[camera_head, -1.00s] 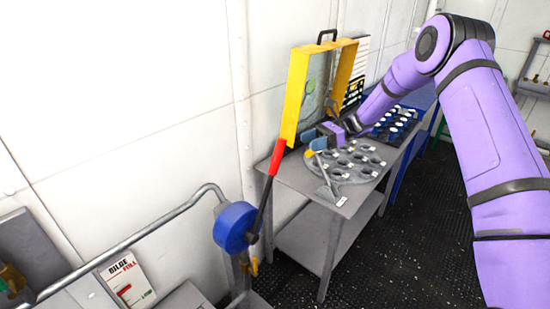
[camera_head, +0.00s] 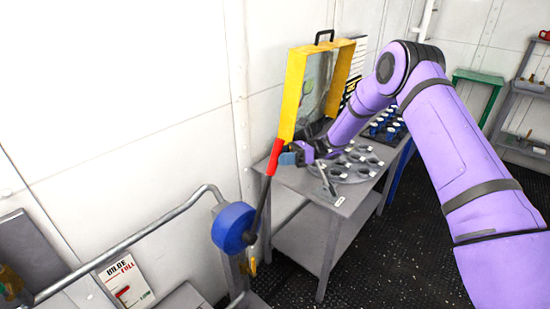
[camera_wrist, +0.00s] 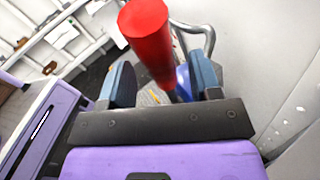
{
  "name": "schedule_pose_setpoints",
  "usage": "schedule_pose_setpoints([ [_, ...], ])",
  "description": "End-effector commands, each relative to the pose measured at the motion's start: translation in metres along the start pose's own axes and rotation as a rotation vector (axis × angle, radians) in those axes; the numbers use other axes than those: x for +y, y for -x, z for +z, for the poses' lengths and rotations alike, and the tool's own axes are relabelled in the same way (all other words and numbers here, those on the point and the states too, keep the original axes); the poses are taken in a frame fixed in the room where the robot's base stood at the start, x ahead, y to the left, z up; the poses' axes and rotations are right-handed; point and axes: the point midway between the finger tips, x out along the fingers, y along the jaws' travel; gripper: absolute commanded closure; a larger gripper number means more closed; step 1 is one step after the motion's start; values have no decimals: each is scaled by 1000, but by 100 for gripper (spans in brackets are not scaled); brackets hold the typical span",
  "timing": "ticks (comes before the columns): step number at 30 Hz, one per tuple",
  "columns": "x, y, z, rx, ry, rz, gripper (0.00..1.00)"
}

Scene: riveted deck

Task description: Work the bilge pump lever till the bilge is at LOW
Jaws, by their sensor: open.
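The bilge pump has a blue round body (camera_head: 233,228) on grey pipework. Its dark lever rises from there, tilted to the right, to a red handle (camera_head: 274,157). My gripper (camera_head: 289,156) is open at the red handle. In the wrist view the red handle (camera_wrist: 145,25) stands between my two blue-grey fingers, which are spread apart on either side of it. I cannot tell whether either finger touches it. A white bilge gauge board (camera_head: 127,279) is at lower left, with red FULL lettering on top, green lettering lower down and a red marker between.
A grey table (camera_head: 340,210) with a round holed tray (camera_head: 362,172) and a yellow open frame (camera_head: 294,95) stands beyond the lever. A grey pipe rail (camera_head: 130,243) runs left of the pump. The dark floor (camera_head: 400,250) right of the table is clear.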

Motion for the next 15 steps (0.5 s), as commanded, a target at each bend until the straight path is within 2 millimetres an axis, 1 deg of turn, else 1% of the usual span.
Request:
schedule_pose_setpoints([
  [1, 0, -7, 0, 1, 0, 1, 42],
  [3, 0, -14, 0, 1, 0, 0, 42],
  [6, 0, -21, 0, 0, -1, 0, 42],
  [15, 0, -24, 0, 0, -1, -1, 42],
])
